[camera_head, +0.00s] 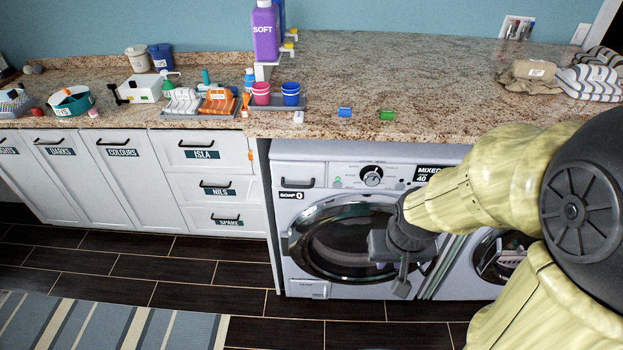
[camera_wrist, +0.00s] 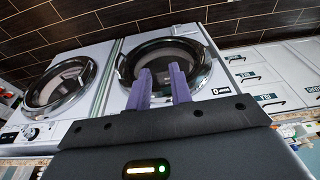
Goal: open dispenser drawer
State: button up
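The dispenser drawer (camera_head: 298,176) is a pale panel with a dark handle at the upper left of the left washer (camera_head: 330,284). It looks flush with the washer front, and a "SOAP" label (camera_head: 291,195) sits just below it. In the wrist view, turned over, the label (camera_wrist: 221,91) lies right of the fingers; the drawer is hard to make out there. My gripper (camera_head: 396,270) is in front of the washer's round door, lower and to the right of the drawer. In the wrist view its two purple fingers (camera_wrist: 162,86) are apart with nothing between them.
A second washer (camera_head: 497,256) stands to the right. White labelled cabinets and drawers (camera_head: 215,190) stand to the left. The granite counter (camera_head: 420,75) above holds a purple bottle (camera_head: 265,35), cups and towels. A striped rug (camera_head: 120,325) lies on the dark floor.

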jog(key=w+a+f+m+t+y+b, duration=0.1)
jog(key=w+a+f+m+t+b, duration=0.25)
jog(key=w+f, duration=0.45)
jog(key=w+a+f+m+t+y+b, duration=0.15)
jog(key=w+a+f+t+b, duration=0.3)
jog(key=w, duration=0.75)
jog(key=w+a+f+m+t+y+b, duration=0.1)
jog(key=a+f+m+t+y+b, duration=0.3)
jog(key=a+f+m+t+b, duration=0.1)
notch_tip(320, 180, down, 3)
jog(key=a+m+t, duration=0.1)
jog(key=m+t, duration=0.2)
jog(key=shift+w+a+y, duration=0.3)
jog(key=shift+y, duration=0.05)
jog(key=shift+r, duration=0.15)
